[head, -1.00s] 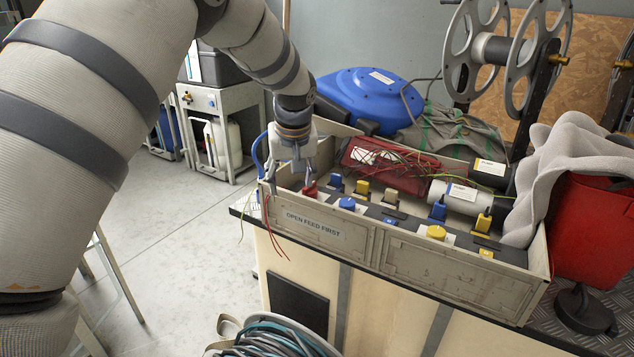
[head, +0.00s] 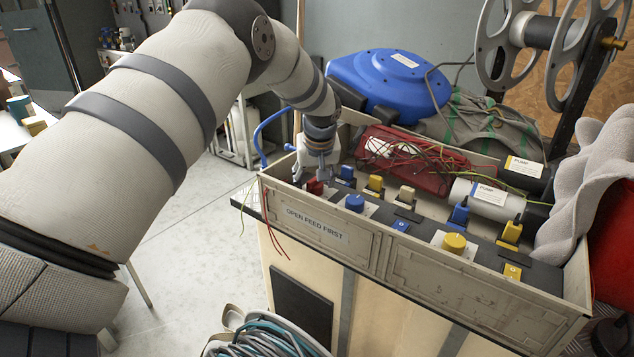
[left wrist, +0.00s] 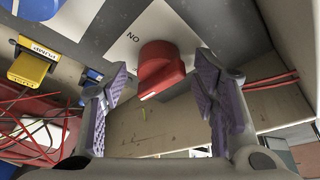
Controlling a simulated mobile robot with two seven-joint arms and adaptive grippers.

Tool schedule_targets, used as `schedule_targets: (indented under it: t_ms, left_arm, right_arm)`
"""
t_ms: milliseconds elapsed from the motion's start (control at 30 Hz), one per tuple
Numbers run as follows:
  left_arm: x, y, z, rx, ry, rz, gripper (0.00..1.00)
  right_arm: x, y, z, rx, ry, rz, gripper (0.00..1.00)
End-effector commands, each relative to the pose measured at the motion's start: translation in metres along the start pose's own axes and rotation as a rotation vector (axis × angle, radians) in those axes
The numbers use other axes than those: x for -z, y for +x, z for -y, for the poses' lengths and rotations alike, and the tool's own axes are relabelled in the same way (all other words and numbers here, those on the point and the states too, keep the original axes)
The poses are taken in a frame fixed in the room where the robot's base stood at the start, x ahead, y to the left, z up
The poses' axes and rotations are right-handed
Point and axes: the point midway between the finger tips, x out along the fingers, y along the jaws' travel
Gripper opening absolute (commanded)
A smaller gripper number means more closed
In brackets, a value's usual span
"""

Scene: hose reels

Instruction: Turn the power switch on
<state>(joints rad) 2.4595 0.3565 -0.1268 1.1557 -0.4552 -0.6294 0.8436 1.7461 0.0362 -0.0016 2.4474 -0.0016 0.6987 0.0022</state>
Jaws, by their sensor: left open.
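The power switch, a red rotary knob (head: 315,186), sits at the left end of the panel inside the open grey box (head: 345,250). In the left wrist view the red knob (left wrist: 160,70) stands on a white plate marked "ON", with a pale line on its edge. My left gripper (head: 318,172) is just above and behind the knob. In the left wrist view its purple-padded fingers (left wrist: 163,95) are spread, one on each side of the knob, with visible gaps. Whether the tips reach the knob's depth is unclear. My right gripper is not in view.
Blue (head: 354,203) and yellow (head: 454,243) knobs and several toggles share the panel. A red block (head: 415,160) with loose wires and a pump cylinder (head: 487,199) lie behind. The box's front wall, labelled "OPEN FEED FIRST", rises close to the red knob.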

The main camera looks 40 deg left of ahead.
Motion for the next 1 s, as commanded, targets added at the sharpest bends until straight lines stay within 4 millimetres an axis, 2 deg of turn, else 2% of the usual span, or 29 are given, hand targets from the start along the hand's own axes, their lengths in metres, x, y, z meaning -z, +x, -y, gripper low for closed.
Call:
schedule_targets:
  t_ms: [233,267,433,467,767,1000]
  left_arm:
    - [0.001,0.0,0.0,-0.002,0.0,-0.002,0.54]
    - [0.001,0.0,0.0,-0.002,0.0,-0.002,0.49]
    - [0.001,0.0,0.0,-0.002,0.0,-0.002,0.11]
    - [0.001,0.0,0.0,-0.002,0.0,-0.002,0.07]
    - [0.001,-0.001,-0.001,-0.014,0.022,-0.003,0.07]
    - [0.002,-0.003,0.0,-0.064,0.139,-0.004,0.07]
  right_arm:
    - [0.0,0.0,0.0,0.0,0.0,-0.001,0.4]
    - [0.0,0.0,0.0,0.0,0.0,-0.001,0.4]
    - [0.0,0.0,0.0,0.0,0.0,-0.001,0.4]
    - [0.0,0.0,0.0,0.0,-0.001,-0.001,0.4]
    - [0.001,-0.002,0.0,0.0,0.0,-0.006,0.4]
    - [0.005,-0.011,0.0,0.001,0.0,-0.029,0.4]
